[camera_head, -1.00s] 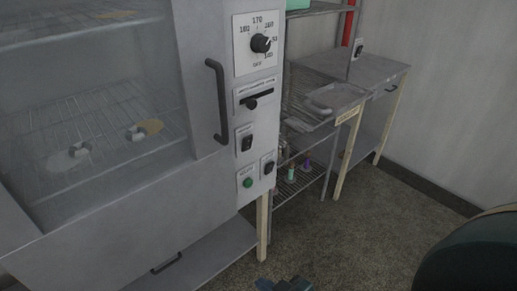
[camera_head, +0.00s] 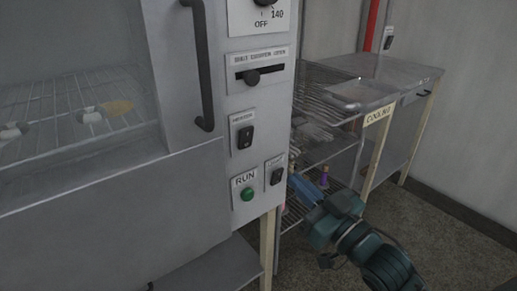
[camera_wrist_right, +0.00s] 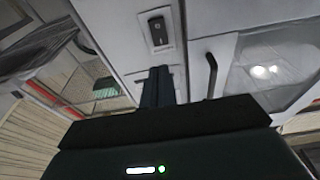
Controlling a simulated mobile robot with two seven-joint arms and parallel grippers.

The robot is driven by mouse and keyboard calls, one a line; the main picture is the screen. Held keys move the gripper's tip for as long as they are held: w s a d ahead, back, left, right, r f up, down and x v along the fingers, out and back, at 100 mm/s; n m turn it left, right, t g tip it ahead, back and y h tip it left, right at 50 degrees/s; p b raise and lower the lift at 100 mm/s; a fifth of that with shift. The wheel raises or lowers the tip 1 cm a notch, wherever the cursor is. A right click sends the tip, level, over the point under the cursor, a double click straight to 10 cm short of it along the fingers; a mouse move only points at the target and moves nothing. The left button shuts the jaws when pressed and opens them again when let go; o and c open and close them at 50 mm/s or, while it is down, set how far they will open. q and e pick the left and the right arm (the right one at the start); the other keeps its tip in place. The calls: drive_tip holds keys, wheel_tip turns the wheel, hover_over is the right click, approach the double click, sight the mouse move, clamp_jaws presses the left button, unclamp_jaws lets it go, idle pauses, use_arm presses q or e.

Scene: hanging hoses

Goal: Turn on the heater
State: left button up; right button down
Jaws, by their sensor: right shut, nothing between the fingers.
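The heater switch (camera_head: 246,137) is a black rocker on a pale plate. Its small label above looks like "HEATER". It sits on the oven's front panel, below a slider and above the green RUN button (camera_head: 247,194). My right gripper (camera_head: 298,184) is shut and empty, to the right of and below the heater switch, beside the panel's right edge and apart from the switch. In the right wrist view the shut fingers (camera_wrist_right: 157,88) point toward the panel, and a black rocker switch (camera_wrist_right: 158,31) shows beyond them. My left gripper is not in view.
A second black switch (camera_head: 277,176) sits right of the RUN button. The black slider (camera_head: 254,77) is above. The oven door handle (camera_head: 203,70) stands out left of the panel. A wire rack (camera_head: 322,92) and a table labelled COOLING (camera_head: 412,75) stand to the right.

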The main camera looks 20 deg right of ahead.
drive_tip(key=shift+r, duration=0.2)
drive_tip(key=shift+s, duration=0.1)
approach(248, 132)
drive_tip(key=x, duration=0.6)
drive_tip(key=shift+w+a, duration=0.15)
drive_tip(key=shift+w, duration=0.25)
